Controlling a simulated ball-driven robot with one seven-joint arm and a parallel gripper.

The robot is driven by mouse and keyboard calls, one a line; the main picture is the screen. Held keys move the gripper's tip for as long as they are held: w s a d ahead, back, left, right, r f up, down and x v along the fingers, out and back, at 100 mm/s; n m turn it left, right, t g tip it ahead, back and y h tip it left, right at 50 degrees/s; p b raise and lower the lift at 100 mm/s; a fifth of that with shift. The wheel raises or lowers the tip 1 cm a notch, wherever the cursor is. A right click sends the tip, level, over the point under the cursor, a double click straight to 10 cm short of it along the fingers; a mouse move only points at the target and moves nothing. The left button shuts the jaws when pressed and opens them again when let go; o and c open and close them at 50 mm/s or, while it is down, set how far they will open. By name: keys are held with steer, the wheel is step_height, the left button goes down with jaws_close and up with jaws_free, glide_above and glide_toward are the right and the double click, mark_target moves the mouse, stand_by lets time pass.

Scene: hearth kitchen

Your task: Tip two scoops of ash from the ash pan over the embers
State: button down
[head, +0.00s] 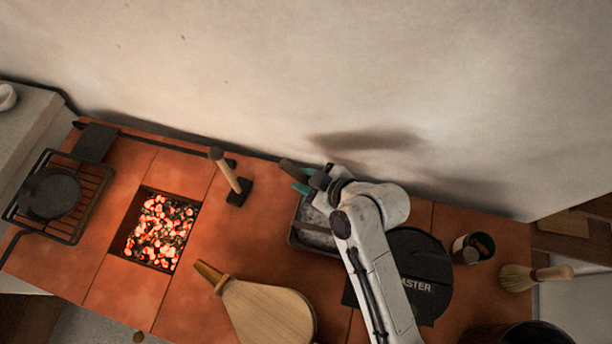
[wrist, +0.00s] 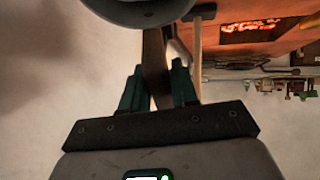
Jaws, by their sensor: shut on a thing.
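My gripper (head: 307,186) has teal fingers and is above the back of the ash pan (head: 293,242). It also shows in the wrist view (wrist: 158,88), shut on the dark handle of a scoop (wrist: 154,60). The scoop's rounded grey bowl (wrist: 140,8) is at the top of that view; I cannot see whether it holds ash. In the head view, the dark end of the scoop (head: 290,168) shows past the fingers. The pan holds grey ash and is partly hidden by my arm. The glowing embers (head: 160,232) lie in a square pit left of the pan.
A wooden-handled tool (head: 228,174) stands between embers and pan. Bellows (head: 262,310) lie in front. A grill with a dark pan (head: 50,193) is at the left. A black round lid (head: 425,262), a cup (head: 472,248) and a brush (head: 535,276) are at the right.

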mark_target(302, 174)
steer(key=shift+r+g+h+p, duration=0.3)
steer(key=shift+r+h+p, duration=0.6)
steer(key=shift+r+p, duration=0.75)
steer(key=shift+r, duration=0.15)
steer(key=shift+r+n+g+h, duration=0.25)
steer(key=shift+r+h, duration=0.4)
steer(key=shift+r, duration=1.3)
steer(key=shift+r+n+g+h, duration=0.1)
steer(key=shift+r+g+h, duration=0.4)
steer(key=shift+r, duration=1.4)
steer(key=shift+f, duration=0.1)
